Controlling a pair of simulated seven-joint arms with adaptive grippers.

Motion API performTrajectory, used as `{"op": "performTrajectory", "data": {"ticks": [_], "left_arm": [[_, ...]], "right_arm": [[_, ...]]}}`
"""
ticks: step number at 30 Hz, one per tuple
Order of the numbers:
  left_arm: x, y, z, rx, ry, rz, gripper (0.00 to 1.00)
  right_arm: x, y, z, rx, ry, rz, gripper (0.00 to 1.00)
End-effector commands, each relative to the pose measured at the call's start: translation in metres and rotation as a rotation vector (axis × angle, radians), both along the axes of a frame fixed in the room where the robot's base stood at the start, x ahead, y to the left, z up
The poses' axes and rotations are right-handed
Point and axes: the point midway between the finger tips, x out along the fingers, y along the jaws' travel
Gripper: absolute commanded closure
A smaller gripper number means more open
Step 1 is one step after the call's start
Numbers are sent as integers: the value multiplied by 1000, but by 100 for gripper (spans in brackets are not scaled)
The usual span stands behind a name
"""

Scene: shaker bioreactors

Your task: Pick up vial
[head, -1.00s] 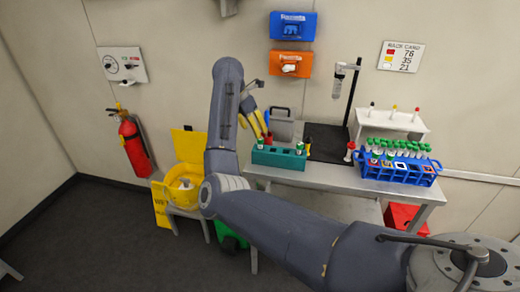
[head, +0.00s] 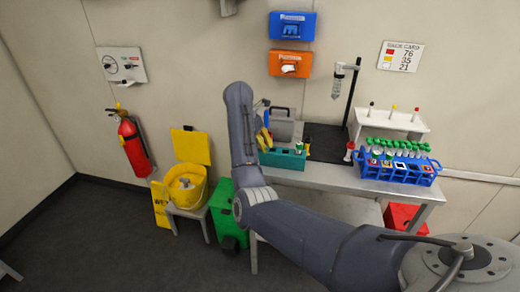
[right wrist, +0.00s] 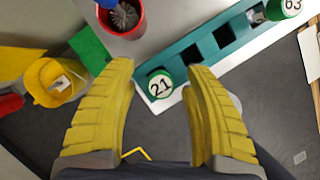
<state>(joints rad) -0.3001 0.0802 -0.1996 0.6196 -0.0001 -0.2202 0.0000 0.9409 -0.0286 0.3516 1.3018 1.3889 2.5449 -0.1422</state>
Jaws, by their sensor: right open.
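A teal rack (head: 283,160) stands on the bench, and it also shows in the right wrist view (right wrist: 190,52). A green-capped vial marked 21 (right wrist: 160,84) sits at the rack's near end in that view. A second green-capped vial marked 63 (right wrist: 285,8) is at the far end, with several empty slots between. My right gripper (head: 264,140) is over the rack's left end in the head view. Its yellow fingers (right wrist: 160,72) are open, with vial 21 between their tips in the picture; contact cannot be told. My left gripper is not in view.
A blue rack (head: 400,177) with several green-capped tubes stands on the bench's right. A red cup (right wrist: 122,20) is close to the rack. A yellow bucket (head: 186,190) and green bin (head: 222,207) are left of the bench.

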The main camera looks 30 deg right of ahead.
Motion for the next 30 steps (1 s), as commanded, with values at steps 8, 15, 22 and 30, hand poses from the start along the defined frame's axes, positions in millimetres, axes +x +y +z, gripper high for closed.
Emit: {"op": "performTrajectory", "data": {"ticks": [8, 15, 22, 30], "left_arm": [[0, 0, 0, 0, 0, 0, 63], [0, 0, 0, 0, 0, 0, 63], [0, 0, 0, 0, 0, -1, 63], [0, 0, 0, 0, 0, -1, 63]], "right_arm": [[0, 0, -2, 1, 0, 1, 50], [0, 0, -2, 1, 0, 0, 74], [0, 0, -1, 1, 0, 0, 100], [0, 0, -2, 2, 1, 1, 100]]}}
